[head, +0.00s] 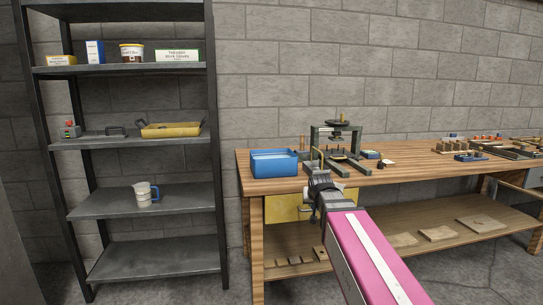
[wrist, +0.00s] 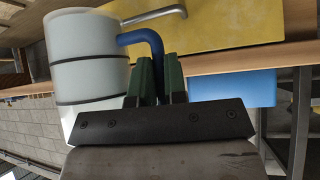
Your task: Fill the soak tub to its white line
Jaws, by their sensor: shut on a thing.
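A blue tub (head: 275,164), taken as the soak tub, stands at the left end of the workbench; its blue side also shows in the wrist view (wrist: 235,88). I cannot make out a white line or any water in it. My gripper (head: 318,186) is in front of the bench edge, just right of the tub and lower. In the wrist view its green fingers (wrist: 157,80) are shut on the blue handle (wrist: 142,38) of a white jug (wrist: 82,50) with dark bands. In the head view this jug is mostly hidden by my gripper. Its contents are hidden.
Another white jug with a blue handle (head: 144,194) stands on the shelf unit (head: 105,205) at left. A dark press (head: 338,150) stands right of the tub. A yellow panel (head: 283,207) with a metal handle (wrist: 155,18) hangs under the bench top (head: 405,168). Tools crowd the bench's right end.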

